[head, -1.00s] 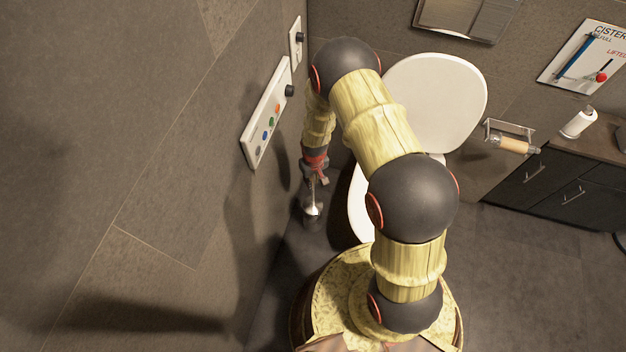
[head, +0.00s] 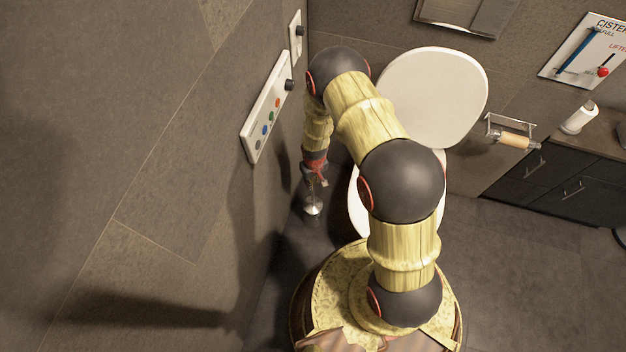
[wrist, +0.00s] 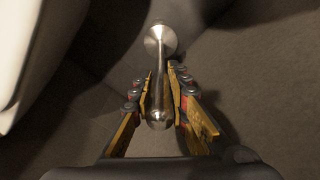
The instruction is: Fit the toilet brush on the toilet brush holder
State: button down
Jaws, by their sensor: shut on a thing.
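The toilet brush (head: 312,206) has a slim metal handle and a round silver cap near its lower end. It hangs from my gripper (head: 315,181) between the left wall and the toilet. In the wrist view, my gripper (wrist: 160,88) is shut on the handle of the brush (wrist: 158,75), with a finger on each side. The round cap lies beyond the fingertips. The bristle end is hidden below the cap. I cannot make out the holder clearly against the dark floor; anything under the cap is hidden or too dark to tell.
The white toilet (head: 432,95) with its lid raised stands right of the gripper. The left wall carries a button panel (head: 266,108) close to my arm. A paper roll holder (head: 512,135) and dark cabinet (head: 555,175) are at right. Floor (head: 530,255) at lower right is clear.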

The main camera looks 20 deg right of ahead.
jog(key=shift+f, duration=2.55)
jog(key=c, duration=1.6)
grip_release()
jog(key=shift+c, duration=0.2)
jog(key=r, duration=1.2)
jog(key=shift+s, duration=0.3)
